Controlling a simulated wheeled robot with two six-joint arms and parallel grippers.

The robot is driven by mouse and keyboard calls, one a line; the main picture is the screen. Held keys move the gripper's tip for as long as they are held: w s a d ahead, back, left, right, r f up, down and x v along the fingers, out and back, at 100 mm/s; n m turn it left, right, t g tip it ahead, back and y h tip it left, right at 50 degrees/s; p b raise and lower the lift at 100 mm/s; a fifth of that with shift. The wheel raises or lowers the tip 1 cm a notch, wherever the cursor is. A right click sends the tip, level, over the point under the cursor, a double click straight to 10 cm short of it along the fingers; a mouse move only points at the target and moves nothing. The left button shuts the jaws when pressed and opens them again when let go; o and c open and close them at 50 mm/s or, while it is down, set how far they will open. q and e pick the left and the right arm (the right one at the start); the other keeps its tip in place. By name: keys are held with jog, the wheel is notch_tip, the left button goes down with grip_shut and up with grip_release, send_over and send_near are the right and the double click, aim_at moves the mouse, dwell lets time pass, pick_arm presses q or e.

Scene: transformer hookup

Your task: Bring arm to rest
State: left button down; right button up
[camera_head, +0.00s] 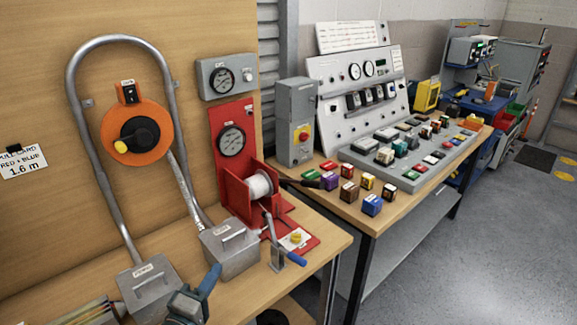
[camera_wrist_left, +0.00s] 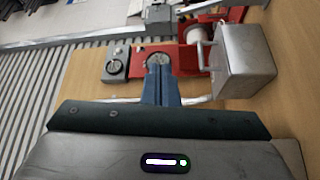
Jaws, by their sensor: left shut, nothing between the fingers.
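My left gripper (camera_head: 211,277) shows at the bottom of the head view, its blue fingers together and empty. It is in front of the two grey metal boxes, near the right box (camera_head: 231,250) and the left box (camera_head: 148,288). In the left wrist view the shut fingers (camera_wrist_left: 159,68) point toward a round gauge on the red panel, with a grey box (camera_wrist_left: 242,62) to their right. I cannot tell how far the fingers are from these things. My right gripper is in neither view.
A red stand with a white spool (camera_head: 260,186) and a blue-handled crank (camera_head: 287,255) stand right of the boxes. An orange disc (camera_head: 137,133) and a bent grey pipe (camera_head: 74,92) are on the wooden board. A control console (camera_head: 362,82) stands farther right, beside open floor (camera_head: 480,260).

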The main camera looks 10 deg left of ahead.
pick_arm(q)
jog(key=s+f+m+g+y, duration=0.1)
jog(key=s+f+m+g, duration=0.75)
jog(key=f, duration=0.35)
jog(key=s+a+f+m+g+y, duration=0.2)
jog(key=s+f+m+g, duration=0.1)
jog(key=s, duration=0.3)
jog(key=s+a+f+m+g+y, duration=0.1)
jog(key=s+a+f+m+g, duration=0.15)
jog(key=s, duration=0.45)
notch_tip(320, 180, down, 30)
jog(key=a+g, duration=0.2)
jog(key=a, duration=0.1)
jog(key=s+a+f+g, duration=0.1)
jog(key=s+f, duration=1.8)
jog(key=shift+f, duration=0.2)
